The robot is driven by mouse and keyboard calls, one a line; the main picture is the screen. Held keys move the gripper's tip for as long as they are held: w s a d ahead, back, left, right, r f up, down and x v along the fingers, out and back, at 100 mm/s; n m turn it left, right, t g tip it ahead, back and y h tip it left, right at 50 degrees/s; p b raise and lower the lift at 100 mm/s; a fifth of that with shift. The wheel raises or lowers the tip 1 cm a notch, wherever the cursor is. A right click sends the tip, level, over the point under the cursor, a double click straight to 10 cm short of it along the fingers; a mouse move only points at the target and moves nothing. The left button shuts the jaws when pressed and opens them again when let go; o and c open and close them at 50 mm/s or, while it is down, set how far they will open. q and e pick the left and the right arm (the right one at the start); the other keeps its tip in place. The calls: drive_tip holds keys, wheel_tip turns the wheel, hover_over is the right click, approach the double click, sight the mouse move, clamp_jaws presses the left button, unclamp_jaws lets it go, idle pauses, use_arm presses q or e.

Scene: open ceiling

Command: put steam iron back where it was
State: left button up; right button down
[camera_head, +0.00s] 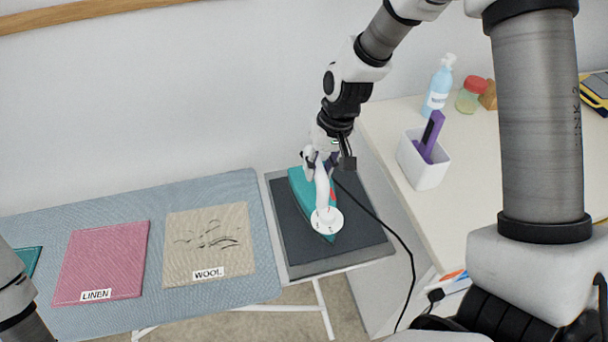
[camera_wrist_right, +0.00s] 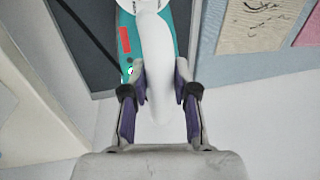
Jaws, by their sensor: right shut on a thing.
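The steam iron (camera_head: 299,184) is teal with a white handle. It is over the dark rest pad (camera_head: 352,226) at the right end of the ironing board (camera_head: 130,214); I cannot tell whether it touches the pad. My right gripper (camera_head: 320,158) is shut on the iron's white handle. In the right wrist view, the purple-padded fingers of my right gripper (camera_wrist_right: 159,100) are on both sides of the white handle of the iron (camera_wrist_right: 181,22). Part of my left arm shows at the lower left edge, but its gripper is out of view.
A pink LINEN cloth (camera_head: 103,260) and a beige WOOL cloth (camera_head: 208,240) lie on the board. A white table (camera_head: 385,115) at the right holds a white bin (camera_head: 421,172), a blue bottle (camera_head: 438,85) and a red-lidded jar (camera_head: 470,97). A black cord (camera_head: 385,222) hangs between.

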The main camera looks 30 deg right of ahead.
drive_tip(key=w+d, duration=0.1)
drive_tip(key=d, duration=0.2)
drive_tip(key=shift+w+f+p, duration=0.1)
drive_tip(key=shift+w+p, duration=0.25)
drive_tip(key=shift+d+p+x, duration=0.2)
drive_tip(key=shift+x, duration=0.7)
drive_tip(key=shift+d+p+x, duration=0.15)
drive_tip(key=shift+x, duration=0.7)
drive_tip(key=shift+f, duration=0.15)
drive_tip(key=c, duration=0.9)
unclamp_jaws()
drive_tip(key=shift+s, duration=0.15)
drive_tip(key=shift+a, duration=0.1)
drive_tip(key=b+v, duration=0.1)
drive_tip(key=v, duration=1.1)
